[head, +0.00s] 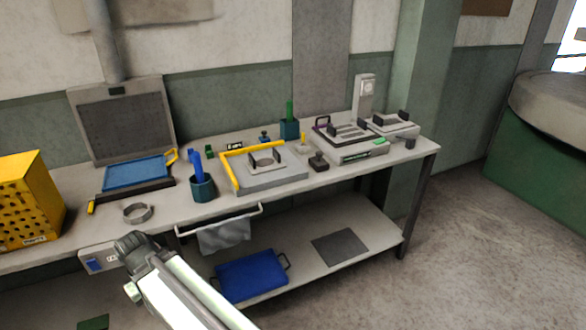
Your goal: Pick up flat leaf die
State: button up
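I cannot pick out the flat leaf die for certain at this size. A pale flat plate with a darker oval top and dark upright ends (265,162) lies on the grey block with a yellow edge frame (270,181), mid-bench. Two similar pale plates with dark upright handles sit further right, one on the grey unit (347,133) and one beside it (394,124). My arm reaches up from the bottom edge to a dark joint, in front of the bench. My gripper's fingers do not show.
The grey bench (300,192) also holds a yellow perforated box (28,200), a blue-based screen (137,171), a metal ring (137,213), teal cups (203,187) and a small dark block (318,162). A blue tray (252,276) lies on the lower shelf. Floor at right is clear.

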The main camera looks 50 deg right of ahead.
aim_at(389, 123)
jog(key=u, duration=1.6)
jog(key=i, duration=1.35)
jog(key=z, duration=4.45)
jog(key=i, duration=1)
jog(key=u, duration=0.1)
